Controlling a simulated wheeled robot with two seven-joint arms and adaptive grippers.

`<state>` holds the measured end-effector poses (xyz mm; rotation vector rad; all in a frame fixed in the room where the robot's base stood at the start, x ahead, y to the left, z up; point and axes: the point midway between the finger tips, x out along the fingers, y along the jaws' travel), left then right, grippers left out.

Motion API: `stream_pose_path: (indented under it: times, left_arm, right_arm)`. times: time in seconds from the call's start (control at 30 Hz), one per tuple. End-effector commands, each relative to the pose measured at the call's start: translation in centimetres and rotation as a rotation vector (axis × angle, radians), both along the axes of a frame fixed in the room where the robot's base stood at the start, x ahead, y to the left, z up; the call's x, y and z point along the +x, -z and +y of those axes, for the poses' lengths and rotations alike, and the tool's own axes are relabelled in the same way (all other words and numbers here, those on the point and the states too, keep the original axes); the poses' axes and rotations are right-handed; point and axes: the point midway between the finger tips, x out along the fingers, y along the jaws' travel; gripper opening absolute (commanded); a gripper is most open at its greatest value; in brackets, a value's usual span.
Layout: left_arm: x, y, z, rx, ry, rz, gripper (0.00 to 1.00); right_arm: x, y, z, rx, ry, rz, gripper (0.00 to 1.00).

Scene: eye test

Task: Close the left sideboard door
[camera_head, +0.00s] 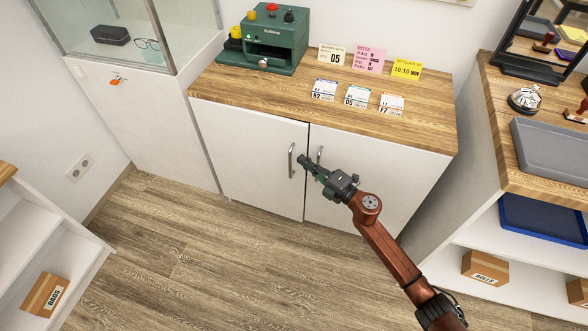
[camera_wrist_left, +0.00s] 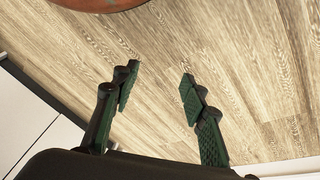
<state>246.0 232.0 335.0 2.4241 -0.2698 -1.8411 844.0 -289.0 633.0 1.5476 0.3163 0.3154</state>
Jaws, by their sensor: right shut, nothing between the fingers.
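The left sideboard door (camera_head: 245,150) is white, with an upright metal handle (camera_head: 291,161) near its right edge. It looks nearly flush, with a thin dark line along that edge; I cannot tell whether it is fully closed. The right door (camera_head: 370,185) has its own handle (camera_head: 319,154) and looks closed. My right gripper (camera_head: 302,160) is shut and empty, its tips between the two handles, by the left door's free edge. I cannot tell whether it touches the door. My left gripper (camera_wrist_left: 158,88) is open and empty above the floor in the left wrist view.
The sideboard top (camera_head: 260,103) bears a green machine (camera_head: 273,42) and several cards. A white display case (camera_head: 140,110) stands at the left, and a shelf unit with a grey tray (camera_head: 555,155) at the right. The wooden floor (camera_head: 200,270) in front is clear.

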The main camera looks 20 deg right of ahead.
Motion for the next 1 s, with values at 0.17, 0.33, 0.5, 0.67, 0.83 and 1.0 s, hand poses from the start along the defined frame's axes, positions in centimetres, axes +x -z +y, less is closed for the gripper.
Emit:
stream_pose_path:
  times: [0.17,0.33,0.5,0.67,0.83,1.0]
  left_arm:
    - [0.0,0.0,0.0,0.0,0.0,0.0,0.4]
    - [0.0,-0.1,0.0,0.001,0.001,0.002,0.4]
    - [-0.9,-1.4,0.8,0.021,0.004,0.042,0.4]
    - [-2.7,-3.6,2.2,0.061,0.006,0.118,0.4]
    - [-4.8,-6.1,3.8,0.103,0.002,0.207,0.4]
    - [-6.7,-8.2,5.0,0.137,-0.006,0.281,0.4]
  right_arm:
    - [0.0,-0.1,0.2,0.0,-0.001,-0.001,0.0]
    - [0.0,-0.1,0.3,0.0,-0.002,-0.001,0.0]
    - [-0.8,-0.4,1.1,0.002,-0.002,-0.002,0.0]
    - [-2.4,-0.7,2.6,0.003,0.002,-0.003,0.0]
    - [-5.7,-0.5,0.2,0.0,0.001,-0.001,0.0]
    - [-8.1,-0.4,-1.1,0.002,-0.007,-0.001,0.0]
